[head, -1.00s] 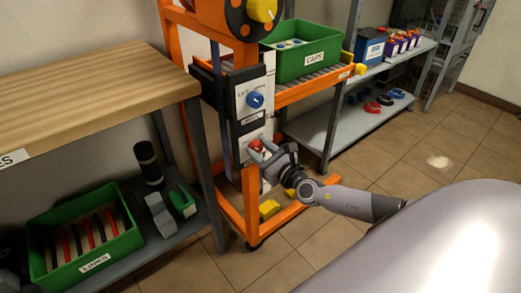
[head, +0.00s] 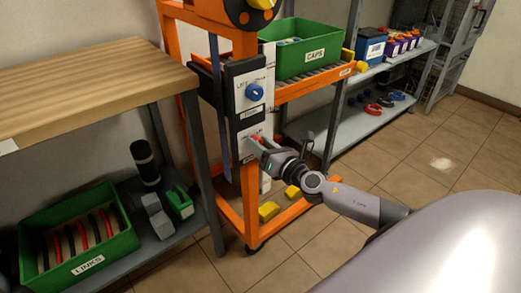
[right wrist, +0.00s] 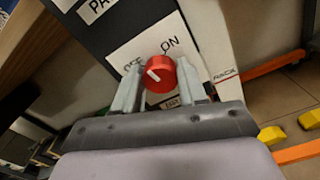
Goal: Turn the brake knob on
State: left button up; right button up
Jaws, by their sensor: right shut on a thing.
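The red round knob (right wrist: 160,73) sits on a white plate (right wrist: 140,52) marked OFF and ON. Its white pointer mark lies on the knob's left part, on the OFF side. My right gripper (right wrist: 158,84) has one finger on each side of the knob and is shut on it. In the head view the right gripper (head: 259,145) reaches the lower plate of the orange frame's black panel and hides most of the knob. The label below the knob is mostly covered. My left gripper is not in view.
A blue knob (head: 254,92) is on the plate above. A green CAPS bin (head: 305,58) stands on the rack to the right. A wooden bench (head: 90,85) is at left, with a green LINKS bin (head: 120,245) below. Yellow blocks (head: 268,211) lie low on the frame.

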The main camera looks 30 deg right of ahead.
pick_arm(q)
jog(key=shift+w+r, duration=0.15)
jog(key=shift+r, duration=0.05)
pick_arm(e)
jog(key=shift+d+f+m, duration=0.1)
jog(key=shift+m, duration=2.7)
jog(key=shift+d+f+m, duration=0.1)
jog(key=shift+m, duration=2.7)
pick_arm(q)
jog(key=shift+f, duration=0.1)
pick_arm(e)
jog(key=o, duration=1.1)
jog(key=shift+c, duration=0.2)
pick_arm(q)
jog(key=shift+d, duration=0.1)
